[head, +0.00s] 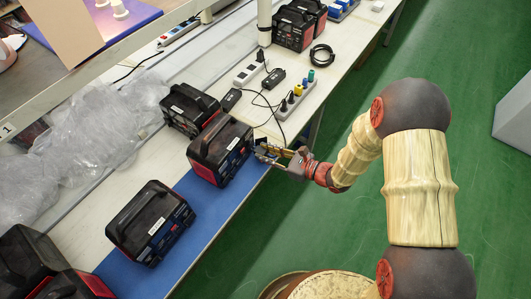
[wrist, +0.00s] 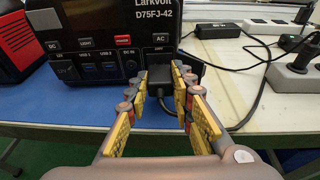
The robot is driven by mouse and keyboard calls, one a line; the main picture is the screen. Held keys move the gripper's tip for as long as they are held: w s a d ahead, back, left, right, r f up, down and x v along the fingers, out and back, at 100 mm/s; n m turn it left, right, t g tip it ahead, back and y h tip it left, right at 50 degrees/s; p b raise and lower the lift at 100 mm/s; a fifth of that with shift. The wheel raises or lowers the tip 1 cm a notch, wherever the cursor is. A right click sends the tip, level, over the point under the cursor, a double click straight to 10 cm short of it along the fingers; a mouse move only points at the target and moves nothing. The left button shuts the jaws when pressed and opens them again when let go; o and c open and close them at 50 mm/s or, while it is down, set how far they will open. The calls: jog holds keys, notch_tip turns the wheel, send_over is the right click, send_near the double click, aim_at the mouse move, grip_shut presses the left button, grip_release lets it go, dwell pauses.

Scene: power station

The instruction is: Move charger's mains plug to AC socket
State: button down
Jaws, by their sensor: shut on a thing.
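My gripper (head: 285,158) is at the front of a black and red power station (head: 222,152). In the wrist view the gripper (wrist: 170,82) is shut on a black plug (wrist: 161,84) right below the AC label on the power station's front panel (wrist: 95,50). The plug is partly hidden between the fingers, so I cannot tell whether it is seated in the AC socket. Its black cable (wrist: 245,112) loops to the right, towards a black charger brick (wrist: 215,31) with a white label on the table.
A grey power strip (head: 292,99) with coloured plugs lies right of the power station. More power stations stand along the bench, one (head: 150,222) on the same blue mat (head: 190,250). Clear plastic wrap (head: 90,135) lies behind. Green floor (head: 270,225) is open in front.

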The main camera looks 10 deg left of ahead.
jog(key=shift+x, duration=0.8)
dwell(0.9)
jog(key=c, duration=1.5)
grip_release()
jog(key=shift+r, duration=0.2)
jog(key=shift+o, duration=0.2)
jog(key=v, duration=1.2)
